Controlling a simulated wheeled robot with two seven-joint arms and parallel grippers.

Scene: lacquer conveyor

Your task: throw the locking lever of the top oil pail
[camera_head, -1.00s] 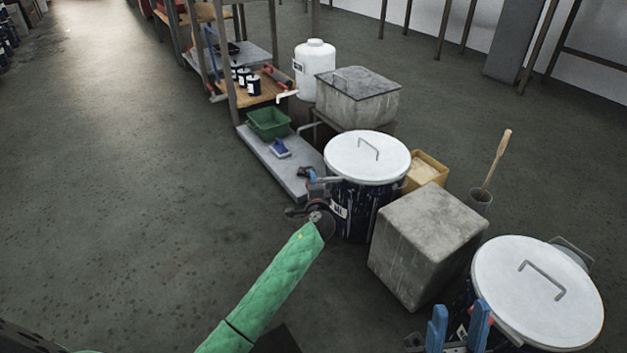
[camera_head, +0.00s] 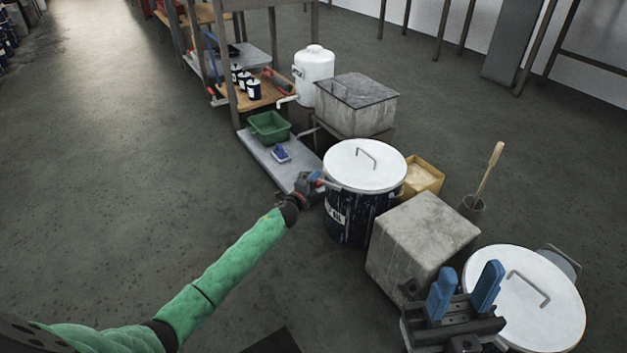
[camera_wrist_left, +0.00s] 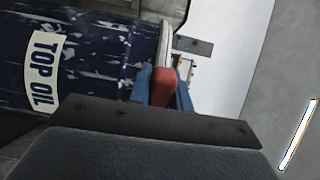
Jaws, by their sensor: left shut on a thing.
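The top oil pail (camera_head: 345,222) is dark blue with worn paint and a white lid (camera_head: 365,165). In the left wrist view it lies sideways in the picture, its label (camera_wrist_left: 43,70) reading TOP OIL. My left gripper (camera_head: 317,181) is at the left side of the pail, just below the lid rim. In the left wrist view its blue fingers are shut on the red grip of the locking lever (camera_wrist_left: 163,87), beside the rim. The rest of the lever is mostly hidden by the gripper. My right gripper (camera_head: 465,291) is open and empty, in front of a second white-lidded pail (camera_head: 545,310).
A grey block (camera_head: 420,240) stands between the two pails. A yellow tub (camera_head: 425,176) and a cup with a brush (camera_head: 473,207) are behind. A low shelf with a green bin (camera_head: 269,126) is at the back left. The floor at left is clear.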

